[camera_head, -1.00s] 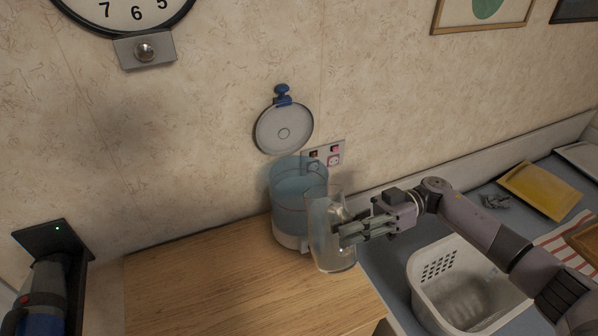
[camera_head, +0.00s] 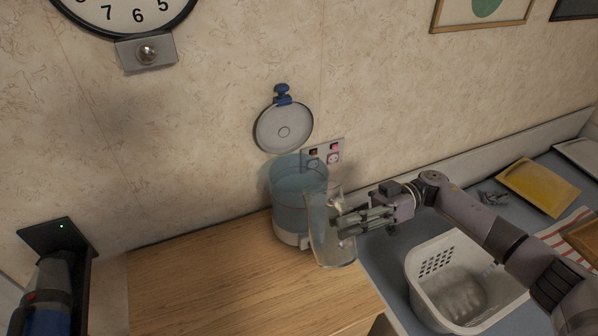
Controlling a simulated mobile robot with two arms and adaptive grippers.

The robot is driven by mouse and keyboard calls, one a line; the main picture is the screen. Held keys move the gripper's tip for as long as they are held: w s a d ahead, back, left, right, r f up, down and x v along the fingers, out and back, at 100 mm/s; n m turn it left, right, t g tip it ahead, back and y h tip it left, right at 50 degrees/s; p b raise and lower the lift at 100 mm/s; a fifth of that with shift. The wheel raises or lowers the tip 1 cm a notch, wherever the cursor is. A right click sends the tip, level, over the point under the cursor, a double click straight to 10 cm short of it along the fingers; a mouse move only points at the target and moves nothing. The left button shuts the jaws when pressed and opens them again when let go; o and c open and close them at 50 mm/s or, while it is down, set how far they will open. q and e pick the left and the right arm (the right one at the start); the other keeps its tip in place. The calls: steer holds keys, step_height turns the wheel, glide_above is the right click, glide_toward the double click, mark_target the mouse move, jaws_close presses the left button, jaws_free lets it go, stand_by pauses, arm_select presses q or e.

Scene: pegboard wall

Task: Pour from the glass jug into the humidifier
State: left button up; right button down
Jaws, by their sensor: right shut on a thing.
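The glass jug (camera_head: 328,246) is clear and close to upright with a slight tilt, in front of the right side of the humidifier. My right gripper (camera_head: 343,224) comes in from the right and is shut on the jug. The humidifier (camera_head: 290,210) has a bluish see-through tank on a white base and stands on the wooden top against the wall. Its upper opening shows no lid. The jug hides part of its right side. I cannot tell how much water the jug holds. My left gripper is not in view.
A round grey lid-like disc (camera_head: 283,130) hangs on a blue wall hook above the humidifier, beside a socket plate (camera_head: 333,157). A white basket (camera_head: 437,300) stands at the right on the blue-grey counter. The wooden top (camera_head: 210,285) is clear at left.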

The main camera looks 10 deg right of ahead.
mark_target(342, 204)
steer(key=shift+w+a+r+m+p, duration=0.15)
steer(key=shift+w+r+m+p, duration=0.2)
steer(key=shift+w+r, duration=0.3)
steer(key=shift+r, duration=0.1)
steer(key=shift+w+r+m+p, duration=0.15)
steer(key=shift+r+m+p, duration=0.3)
steer(key=shift+p, duration=0.35)
steer(key=shift+r, duration=0.1)
steer(key=shift+w+a+r+p, duration=0.1)
steer(key=shift+w+r+p, duration=0.15)
steer(key=shift+r+p, duration=0.25)
steer(key=shift+w+m, duration=0.1)
steer(key=shift+m, duration=0.2)
steer(key=shift+p, duration=0.3)
steer(key=shift+w+r, duration=0.1)
steer(key=shift+r+p, duration=0.1)
steer(key=shift+p, duration=0.2)
